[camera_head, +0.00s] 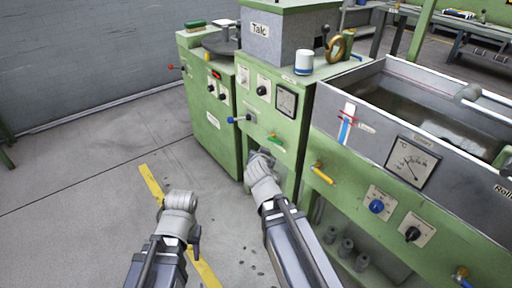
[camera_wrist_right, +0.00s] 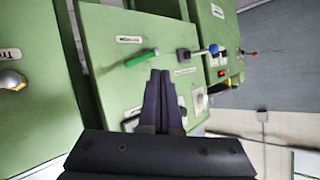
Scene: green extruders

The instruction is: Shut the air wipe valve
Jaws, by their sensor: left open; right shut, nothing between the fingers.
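I cannot read which valve is labelled air wipe. A green-handled lever (camera_head: 275,140) sits on the front of the middle green cabinet. It shows in the wrist view (camera_wrist_right: 142,57) just beyond the tips of my right gripper (camera_wrist_right: 160,76), apparently not held. That gripper is shut and empty; in the head view my right wrist hides it. A blue-knobbed lever (camera_head: 238,119) sticks out to the left, also in the wrist view (camera_wrist_right: 213,48). A yellow-handled valve (camera_head: 322,173) is under the water bath. My left gripper (camera_head: 194,238) is open and empty over the floor.
The water bath (camera_head: 408,118) with a temperature gauge (camera_head: 411,162), a blue knob (camera_head: 376,206) and a black knob (camera_head: 412,234) fills the right. A red-tipped lever (camera_head: 172,67) is on the far-left cabinet. The floor at left is clear.

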